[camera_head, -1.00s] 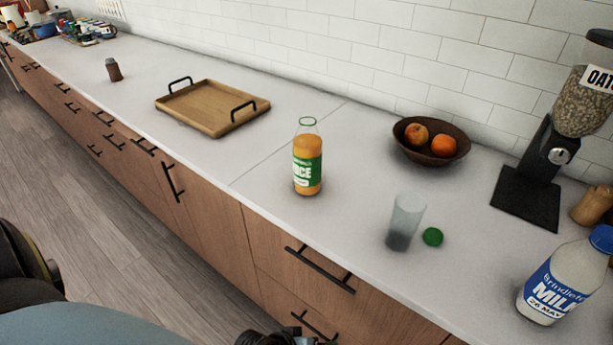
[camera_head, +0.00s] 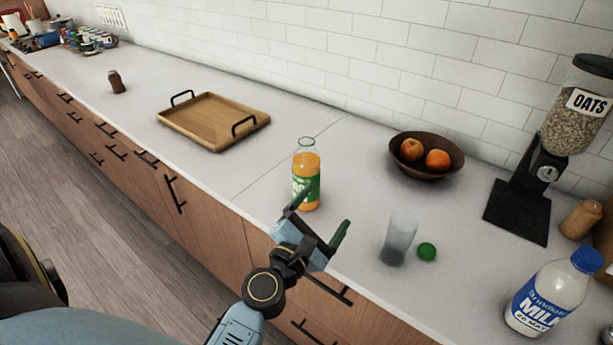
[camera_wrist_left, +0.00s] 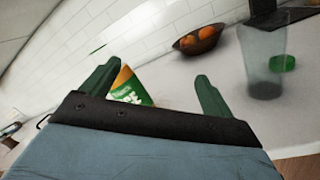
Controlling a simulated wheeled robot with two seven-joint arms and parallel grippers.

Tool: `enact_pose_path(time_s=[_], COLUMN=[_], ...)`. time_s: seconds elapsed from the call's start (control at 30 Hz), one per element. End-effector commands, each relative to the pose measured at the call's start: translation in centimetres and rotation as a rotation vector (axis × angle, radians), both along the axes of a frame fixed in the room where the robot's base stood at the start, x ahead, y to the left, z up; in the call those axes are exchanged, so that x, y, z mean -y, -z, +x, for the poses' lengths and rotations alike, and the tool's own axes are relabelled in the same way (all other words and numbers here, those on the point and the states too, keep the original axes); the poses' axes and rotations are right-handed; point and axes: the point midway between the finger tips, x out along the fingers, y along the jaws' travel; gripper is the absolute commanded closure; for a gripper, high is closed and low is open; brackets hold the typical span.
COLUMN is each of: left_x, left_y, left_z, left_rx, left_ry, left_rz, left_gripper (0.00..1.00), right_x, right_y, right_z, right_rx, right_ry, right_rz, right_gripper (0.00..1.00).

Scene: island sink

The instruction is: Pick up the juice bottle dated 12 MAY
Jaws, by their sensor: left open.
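The juice bottle (camera_head: 307,170) stands upright and uncapped on the white counter, with orange juice and a green label. No date can be read on it in these frames. My left gripper (camera_head: 322,208) is open at the counter's front edge, in front of the bottle and partly covering its label. In the left wrist view the bottle (camera_wrist_left: 128,88) shows beyond the left finger, partly hidden by the gripper, and the gap between the fingers (camera_wrist_left: 155,85) holds nothing. My right gripper is out of view.
A cloudy glass (camera_head: 398,237) and a green cap (camera_head: 426,252) stand to the right. A milk bottle (camera_head: 550,293), a fruit bowl (camera_head: 463,163) and an oats dispenser (camera_head: 516,210) are further right. A wooden tray (camera_head: 190,131) lies left; counter between tray and bottle is clear.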

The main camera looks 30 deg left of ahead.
Motion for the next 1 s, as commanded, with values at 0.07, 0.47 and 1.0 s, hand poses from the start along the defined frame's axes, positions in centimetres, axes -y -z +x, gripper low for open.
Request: enact_pose_path(time_s=[0.07, 0.47, 1.0], left_x=[-2.6, -7.9, -10.5], left_y=[0.3, 2.7, 3.2], left_z=[0.5, 2.3, 8.8], left_rx=[0.020, 0.056, 0.054], left_ry=[-0.122, -0.354, -0.352], left_rz=[-0.247, -0.718, -0.711], left_gripper=[0.13, 0.13, 0.13], right_x=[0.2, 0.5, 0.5], right_y=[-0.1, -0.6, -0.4], right_z=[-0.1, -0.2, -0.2], right_rx=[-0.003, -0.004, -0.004], right_ry=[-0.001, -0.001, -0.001], right_rz=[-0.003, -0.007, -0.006], right_gripper=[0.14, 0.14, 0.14])
